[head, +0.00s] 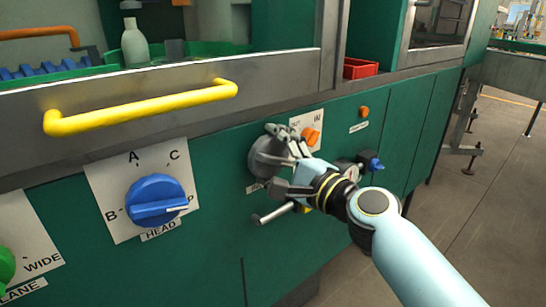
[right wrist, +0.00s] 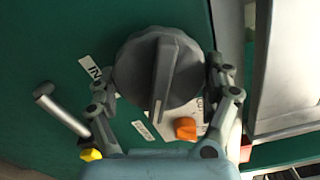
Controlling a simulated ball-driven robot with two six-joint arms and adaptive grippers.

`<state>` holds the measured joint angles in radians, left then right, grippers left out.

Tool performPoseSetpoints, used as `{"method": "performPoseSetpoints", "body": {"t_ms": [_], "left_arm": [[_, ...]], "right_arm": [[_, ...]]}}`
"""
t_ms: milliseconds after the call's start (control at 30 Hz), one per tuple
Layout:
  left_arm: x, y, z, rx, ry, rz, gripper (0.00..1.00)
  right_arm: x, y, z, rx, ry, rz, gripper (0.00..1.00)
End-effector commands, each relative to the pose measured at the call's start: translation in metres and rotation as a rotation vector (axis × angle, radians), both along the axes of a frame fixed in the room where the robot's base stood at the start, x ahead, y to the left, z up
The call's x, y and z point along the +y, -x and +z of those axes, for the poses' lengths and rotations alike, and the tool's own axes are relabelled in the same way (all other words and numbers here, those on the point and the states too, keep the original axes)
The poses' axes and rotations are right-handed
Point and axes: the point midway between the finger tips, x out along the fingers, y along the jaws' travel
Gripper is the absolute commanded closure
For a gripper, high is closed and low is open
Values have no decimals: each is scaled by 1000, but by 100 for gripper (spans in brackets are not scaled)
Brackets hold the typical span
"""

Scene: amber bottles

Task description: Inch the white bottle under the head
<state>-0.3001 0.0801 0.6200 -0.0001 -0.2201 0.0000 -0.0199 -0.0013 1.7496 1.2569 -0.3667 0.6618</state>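The white bottle (head: 134,44) stands upright behind the front panel at the upper left of the head view. A grey bar is just above its neck. A round grey knob (head: 264,160) sits on the green front; its label is mostly hidden. My right gripper (head: 280,158) is at this knob. In the right wrist view the grey knob (right wrist: 160,70) lies between the spread fingers of the right gripper (right wrist: 162,75). The fingers are apart, one each side of the rim; firm contact does not show. My left gripper is not in view.
A blue HEAD knob (head: 155,201) is at left, with a green knob (head: 5,265) beyond it. A yellow handle (head: 140,106) juts out above. An orange knob (head: 311,136), a blue knob (head: 374,163) and a grey lever (head: 272,214) surround my gripper. A red tray (head: 360,68) sits above.

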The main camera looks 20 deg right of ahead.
Motion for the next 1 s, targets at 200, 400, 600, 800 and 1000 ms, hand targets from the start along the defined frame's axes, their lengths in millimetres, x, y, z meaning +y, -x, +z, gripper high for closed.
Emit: {"method": "performPoseSetpoints", "body": {"t_ms": [200, 400, 600, 800, 1000], "left_arm": [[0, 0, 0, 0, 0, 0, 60], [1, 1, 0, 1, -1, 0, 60], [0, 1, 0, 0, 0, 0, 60], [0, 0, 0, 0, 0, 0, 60], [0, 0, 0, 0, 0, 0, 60]], "right_arm": [[0, 0, -1, 2, 1, 1, 0], [-1, 2, -1, 1, 1, 0, 0], [-10, 27, -2, 3, 3, 1, 0], [-25, 70, -2, 5, 4, 1, 0], [-37, 102, -2, 3, 3, 1, 0]]}}
